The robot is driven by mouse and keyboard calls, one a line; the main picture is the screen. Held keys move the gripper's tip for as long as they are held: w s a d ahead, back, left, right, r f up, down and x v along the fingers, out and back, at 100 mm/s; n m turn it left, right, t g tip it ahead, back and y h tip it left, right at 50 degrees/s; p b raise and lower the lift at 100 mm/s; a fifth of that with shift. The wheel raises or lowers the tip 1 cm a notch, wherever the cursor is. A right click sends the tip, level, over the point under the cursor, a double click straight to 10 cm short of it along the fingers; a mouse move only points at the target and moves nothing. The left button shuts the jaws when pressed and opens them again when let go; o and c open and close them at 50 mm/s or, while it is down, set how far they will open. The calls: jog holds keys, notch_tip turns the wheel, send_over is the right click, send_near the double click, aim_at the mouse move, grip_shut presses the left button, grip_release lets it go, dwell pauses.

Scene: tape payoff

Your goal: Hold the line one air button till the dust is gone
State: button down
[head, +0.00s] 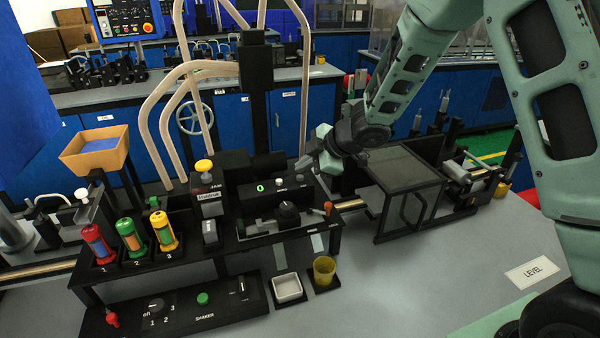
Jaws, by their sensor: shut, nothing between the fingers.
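My gripper (303,165) is shut and empty, above the right rear part of the black bench rack, close to a small black panel (277,193) with a lit green mark. No button label reading line one air is legible. A yellow round button (204,165) tops a grey-and-black unit left of my gripper, well apart from it. A green button (203,299) sits on the low front panel marked SHAKER. Three capped cylinders, red (97,241), green (132,238) and yellow (163,231), stand over the numbers 1, 2 and 3. I cannot make out any dust.
A white square dish (288,288) and a yellow cup (324,270) stand in front of the rack. A dark box with a handle (407,180) is on the right. An orange hopper (97,150) stands at left. The grey bench is clear at front right, around a LEVEL card (532,272).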

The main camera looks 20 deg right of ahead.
jog(key=shift+r, duration=0.2)
notch_tip(320, 180, up, 5)
jog(key=p, duration=0.5)
jog(key=shift+f, duration=0.1)
jog(key=shift+a, duration=0.1)
dwell(0.3)
jog(key=s+a+r+m+h+b, duration=0.25)
jog(key=s+a+m, duration=0.25)
jog(key=s, duration=0.5)
jog(key=s+a+m+g+h+b, duration=0.1)
jog(key=s+g, duration=0.5)
jog(key=s, duration=2.1)
jog(key=a+m+h, duration=0.1)
jog(key=m+h, duration=0.1)
jog(key=m, duration=0.1)
jog(key=shift+s+r+m+g, duration=0.15)
jog(key=shift+r+m+g, duration=0.15)
jog(key=shift+g, duration=0.1)
